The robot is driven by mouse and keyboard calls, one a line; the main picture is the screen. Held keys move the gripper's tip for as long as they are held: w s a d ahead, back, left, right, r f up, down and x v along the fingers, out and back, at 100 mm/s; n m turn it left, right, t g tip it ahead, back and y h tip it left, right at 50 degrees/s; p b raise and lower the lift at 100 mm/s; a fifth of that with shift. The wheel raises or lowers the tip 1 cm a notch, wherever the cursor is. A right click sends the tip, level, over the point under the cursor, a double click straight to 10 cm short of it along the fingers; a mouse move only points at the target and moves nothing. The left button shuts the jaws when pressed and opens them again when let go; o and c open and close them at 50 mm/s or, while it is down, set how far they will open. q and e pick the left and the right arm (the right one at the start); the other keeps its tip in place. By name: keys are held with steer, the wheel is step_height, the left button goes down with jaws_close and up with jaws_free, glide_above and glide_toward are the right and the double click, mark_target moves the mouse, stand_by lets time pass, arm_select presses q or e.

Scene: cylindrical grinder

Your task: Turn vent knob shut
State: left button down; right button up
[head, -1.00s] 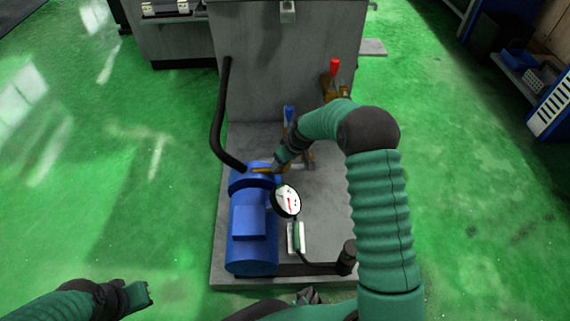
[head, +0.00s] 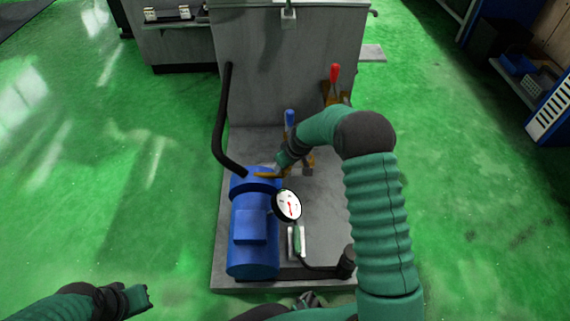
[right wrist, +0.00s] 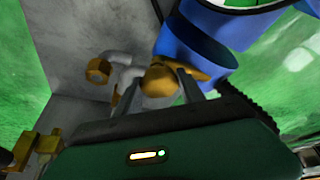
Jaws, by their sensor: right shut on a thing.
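A brass knob (right wrist: 160,80), which looks like the vent knob, sits between the jaws of my right gripper (right wrist: 168,88) in the right wrist view. The jaws are shut on it, and its turn angle is hard to read. In the head view my right gripper (head: 281,164) reaches down at the top end of the blue motor-pump (head: 254,235). A brass part (head: 265,175) shows beside the gripper there; the forearm and jaws hide much of the rest. My left gripper (head: 138,298) is low at the left, away from the machine, and its jaws are unclear.
A round gauge (head: 288,205) stands right of the pump. A black hose (head: 221,120) rises on the left. A blue-handled valve (head: 290,118) and a red-handled valve (head: 334,75) stand behind. Green floor (head: 110,200) is clear at the left.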

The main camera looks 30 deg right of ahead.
steer(key=m+p, duration=0.2)
steer(key=p, duration=0.1)
steer(key=m+h+p, duration=0.1)
steer(key=m+p, duration=0.1)
steer(key=p, duration=0.1)
steer(key=m+h+p, duration=0.1)
steer(key=m+p, duration=0.1)
steer(key=p, duration=0.1)
steer(key=shift+a+r, duration=0.1)
steer(key=shift+r, duration=0.2)
steer(key=m+h+p, duration=0.1)
steer(key=m, duration=0.2)
steer(key=shift+f+g+p, duration=0.15)
steer(key=shift+g+p, duration=0.15)
steer(key=shift+p, duration=0.05)
steer(key=shift+w+f+m+g+h, duration=0.1)
steer(key=shift+m+g+h, duration=0.3)
steer(key=shift+m, duration=0.5)
steer(key=shift+a+f+m+h, duration=0.1)
steer(key=shift+m+h, duration=0.3)
steer(key=shift+m, duration=0.5)
steer(key=shift+m+g+b, duration=0.5)
steer(key=shift+m+b, duration=0.3)
steer(key=shift+m, duration=0.4)
steer(key=shift+m+g+b, duration=0.5)
steer(key=shift+m+b, duration=0.15)
steer(key=shift+m, duration=0.45)
steer(key=shift+h, duration=0.3)
